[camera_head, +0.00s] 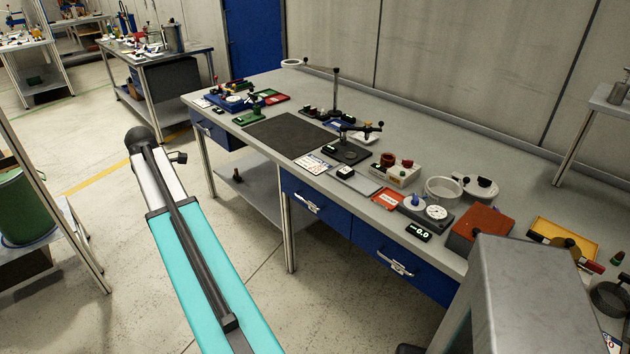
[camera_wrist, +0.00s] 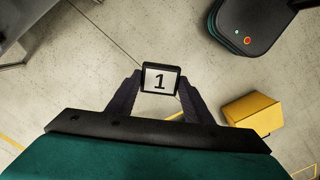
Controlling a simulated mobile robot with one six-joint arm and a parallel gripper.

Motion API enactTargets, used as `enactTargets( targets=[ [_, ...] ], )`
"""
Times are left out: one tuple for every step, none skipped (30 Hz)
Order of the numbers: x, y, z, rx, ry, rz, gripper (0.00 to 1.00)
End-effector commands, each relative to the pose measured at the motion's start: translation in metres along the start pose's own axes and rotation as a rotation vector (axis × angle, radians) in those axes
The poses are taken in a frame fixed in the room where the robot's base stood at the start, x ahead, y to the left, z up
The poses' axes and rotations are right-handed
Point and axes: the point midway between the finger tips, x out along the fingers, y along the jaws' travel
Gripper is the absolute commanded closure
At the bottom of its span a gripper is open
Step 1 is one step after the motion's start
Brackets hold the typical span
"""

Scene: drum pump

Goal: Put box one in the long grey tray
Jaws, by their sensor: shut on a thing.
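In the wrist view my gripper (camera_wrist: 159,88) is shut on box one (camera_wrist: 160,79), a small dark-edged box with a white face and a black "1". The fingers stand on its left and right sides, and the floor lies below it. In the head view I cannot make out box one or the gripper's fingers; my teal arm is at the lower left.
The long grey workbench (camera_head: 420,150) is crowded with instruments, a black mat (camera_head: 290,135) and a reddish-brown block (camera_head: 480,228). A large grey metal shape (camera_head: 525,300) blocks the front right. A yellow box (camera_wrist: 252,113) shows on the floor in the wrist view.

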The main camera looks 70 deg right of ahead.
Motion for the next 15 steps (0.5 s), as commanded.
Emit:
enactTargets(
  targets=[
    [0.002, 0.011, 0.015, 0.01, 0.0, -0.001, 0.76],
    [0.003, 0.016, 0.024, 0.012, 0.0, -0.001, 0.76],
    [0.004, 0.023, 0.035, 0.015, 0.0, -0.001, 0.76],
    [0.005, 0.029, 0.044, 0.018, -0.001, -0.002, 0.76],
    [0.006, 0.033, 0.052, 0.019, -0.001, -0.002, 0.76],
    [0.008, 0.04, 0.064, 0.024, -0.001, -0.002, 0.76],
    [0.009, 0.044, 0.073, 0.025, -0.001, -0.002, 0.76],
    [0.01, 0.049, 0.082, 0.029, -0.001, -0.002, 0.76],
    [0.011, 0.055, 0.094, 0.031, -0.001, -0.002, 0.76],
    [0.012, 0.059, 0.103, 0.034, -0.001, -0.002, 0.76],
    [0.013, 0.063, 0.112, 0.036, -0.001, -0.002, 0.76],
    [0.015, 0.069, 0.124, 0.039, -0.001, -0.002, 0.76],
    [0.016, 0.073, 0.134, 0.042, -0.002, -0.002, 0.76],
    [0.017, 0.076, 0.143, 0.044, -0.002, -0.002, 0.76],
    [0.019, 0.081, 0.156, 0.048, -0.002, -0.003, 0.76]
  ],
)
